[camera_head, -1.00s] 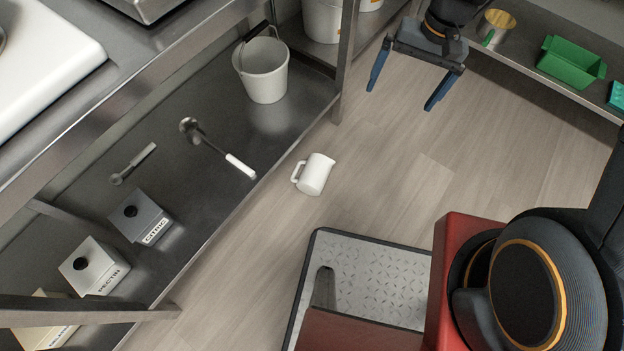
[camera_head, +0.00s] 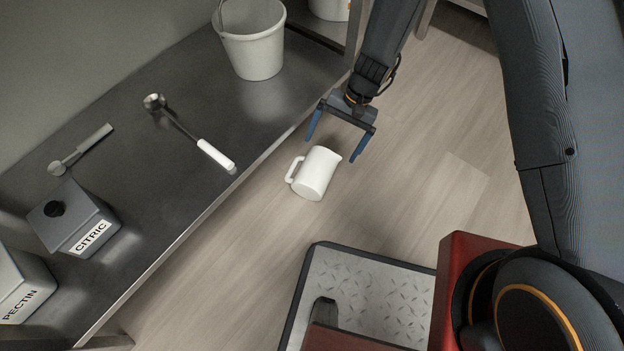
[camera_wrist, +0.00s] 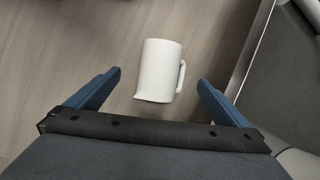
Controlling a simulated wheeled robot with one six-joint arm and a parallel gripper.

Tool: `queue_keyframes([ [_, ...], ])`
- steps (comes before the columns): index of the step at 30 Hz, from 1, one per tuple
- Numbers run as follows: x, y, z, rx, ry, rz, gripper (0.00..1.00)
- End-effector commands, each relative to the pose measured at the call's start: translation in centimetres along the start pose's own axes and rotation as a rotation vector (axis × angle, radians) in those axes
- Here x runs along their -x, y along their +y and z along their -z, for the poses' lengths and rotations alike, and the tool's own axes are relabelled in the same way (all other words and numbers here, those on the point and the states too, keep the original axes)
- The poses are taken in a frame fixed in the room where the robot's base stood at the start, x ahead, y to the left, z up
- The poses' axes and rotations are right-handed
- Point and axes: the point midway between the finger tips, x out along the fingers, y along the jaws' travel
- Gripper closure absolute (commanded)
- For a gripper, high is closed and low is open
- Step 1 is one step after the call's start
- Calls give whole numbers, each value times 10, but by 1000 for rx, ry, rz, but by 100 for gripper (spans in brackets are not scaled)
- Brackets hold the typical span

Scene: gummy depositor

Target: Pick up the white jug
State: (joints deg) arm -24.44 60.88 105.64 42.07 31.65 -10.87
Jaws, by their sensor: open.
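The white jug (camera_head: 316,175) is on the wooden floor beside the low steel shelf, with its handle toward the shelf in the head view. My gripper (camera_head: 334,137) is open and empty, above and just beyond the jug. In the wrist view, the jug (camera_wrist: 158,70) appears between and ahead of the two blue fingertips (camera_wrist: 158,84), with its handle on the right. The fingers do not appear to touch it.
The steel shelf (camera_head: 190,165) left of the jug holds a white bucket (camera_head: 254,45), a white-handled ladle (camera_head: 190,135), a scoop (camera_head: 80,150), a CITRIC box (camera_head: 75,222) and a PECTIN box (camera_head: 22,285). Floor right of the jug is clear.

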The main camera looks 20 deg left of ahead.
Motion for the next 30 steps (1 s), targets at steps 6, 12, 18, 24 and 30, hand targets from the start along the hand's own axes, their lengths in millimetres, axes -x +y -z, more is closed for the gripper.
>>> queue_keyframes([
  [6, -79, -2, 24, -13, -34, 9, 0],
  [12, -104, -4, 29, -18, -45, 13, 0],
  [18, -124, -4, 28, -18, -47, 13, 0],
  [24, -134, -4, 28, -19, -46, 13, 0],
  [30, -158, -2, 30, -18, -47, 12, 0],
])
